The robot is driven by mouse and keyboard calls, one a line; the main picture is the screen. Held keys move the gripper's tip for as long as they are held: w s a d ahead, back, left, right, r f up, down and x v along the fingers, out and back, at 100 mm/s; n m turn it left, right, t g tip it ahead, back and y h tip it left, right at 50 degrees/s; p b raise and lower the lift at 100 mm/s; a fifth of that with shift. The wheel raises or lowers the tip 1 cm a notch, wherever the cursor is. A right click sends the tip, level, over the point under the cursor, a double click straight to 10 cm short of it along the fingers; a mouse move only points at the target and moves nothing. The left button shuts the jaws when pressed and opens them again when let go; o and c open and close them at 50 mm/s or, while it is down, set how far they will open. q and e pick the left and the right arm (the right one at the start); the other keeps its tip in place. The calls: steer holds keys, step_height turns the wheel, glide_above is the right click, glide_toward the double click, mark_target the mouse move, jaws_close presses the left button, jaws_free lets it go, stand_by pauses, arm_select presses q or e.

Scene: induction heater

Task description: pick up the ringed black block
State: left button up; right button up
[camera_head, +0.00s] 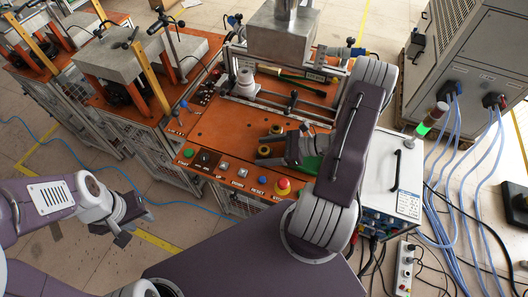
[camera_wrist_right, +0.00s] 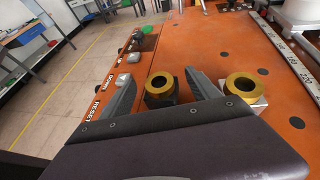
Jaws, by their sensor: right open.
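The black block with a gold ring (camera_wrist_right: 161,98) stands on the orange table top between the two fingers of my right gripper (camera_wrist_right: 161,76), with a gap visible on either side. My right gripper is open. Its ring also shows in the head view (camera_head: 264,150), where my gripper (camera_head: 267,152) hides most of the block. A second gold-ringed block with a silver body (camera_wrist_right: 245,90) stands outside the fingers, to the right in the wrist view. My left gripper (camera_head: 132,224) is empty, fingers apart, over the floor away from the table.
The orange table (camera_head: 215,130) has a row of front buttons, including a red emergency stop (camera_head: 283,186). A white stepped cylinder (camera_head: 246,82) stands farther back beside rails. The table left of my right gripper is clear.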

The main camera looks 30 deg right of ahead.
steer(key=shift+w+a+f, duration=0.15)
steer(key=shift+a, duration=0.05)
steer(key=shift+d, duration=0.15)
steer(key=c, duration=0.6)
jaws_close()
